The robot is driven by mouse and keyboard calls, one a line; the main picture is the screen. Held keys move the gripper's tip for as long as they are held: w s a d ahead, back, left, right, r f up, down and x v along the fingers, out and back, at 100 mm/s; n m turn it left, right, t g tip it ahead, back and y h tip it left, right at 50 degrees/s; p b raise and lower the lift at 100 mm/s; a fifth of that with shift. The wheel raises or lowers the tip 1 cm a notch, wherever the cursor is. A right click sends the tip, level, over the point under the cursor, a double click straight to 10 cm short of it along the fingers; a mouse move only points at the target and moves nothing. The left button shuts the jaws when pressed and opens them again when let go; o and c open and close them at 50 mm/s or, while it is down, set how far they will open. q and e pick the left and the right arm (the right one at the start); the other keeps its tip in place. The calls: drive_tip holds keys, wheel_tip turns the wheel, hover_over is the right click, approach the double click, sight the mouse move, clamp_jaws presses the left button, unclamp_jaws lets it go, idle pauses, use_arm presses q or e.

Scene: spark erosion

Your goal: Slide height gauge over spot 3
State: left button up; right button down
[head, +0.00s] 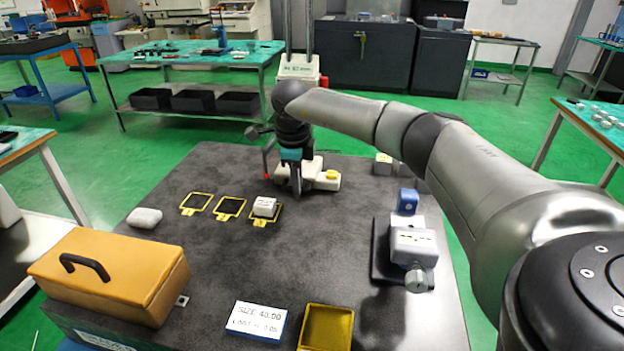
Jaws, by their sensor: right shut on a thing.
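The height gauge has a white base (325,180) with a yellow button, at the far middle of the dark granite table. Its display (299,70) and twin columns rise behind my arm. My right gripper (295,188) points down and is shut on the gauge; my wrist hides much of its middle. A red-tipped part sticks out left of it. Three yellow-framed spots lie in a row left of and nearer than the gauge: left (195,203), middle (229,208) and right (278,214). A white block (264,206) sits on the right spot. The gauge base stands behind and right of that block.
An orange case (107,272) and a white lump (144,218) are at left. A size card (256,321) and yellow tray (326,328) lie at the front. A white-and-grey fixture (413,247) and blue block (407,201) stand at right. The table middle is clear.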

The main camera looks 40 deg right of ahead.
drive_tip(key=shift+w+a, duration=0.5)
drive_tip(key=shift+w, duration=0.15)
drive_tip(key=shift+s+d, duration=0.15)
drive_tip(key=c, duration=0.9)
unclamp_jaws()
drive_tip(key=shift+s, duration=0.1)
use_arm(q)
drive_tip(key=shift+w+a+r, duration=0.15)
drive_tip(key=shift+w, duration=0.05)
drive_tip(key=shift+r+p, duration=0.95)
drive_tip(key=shift+p, duration=0.05)
use_arm(e)
drive_tip(key=r, duration=0.5)
drive_tip(key=s+a+r, duration=0.1)
drive_tip(key=r, duration=0.4)
drive_tip(key=a+r, duration=0.1)
drive_tip(key=r, duration=0.4)
drive_tip(key=shift+s, duration=0.35)
use_arm(q)
drive_tip(key=shift+a+r, duration=0.1)
use_arm(e)
drive_tip(key=shift+r, duration=0.1)
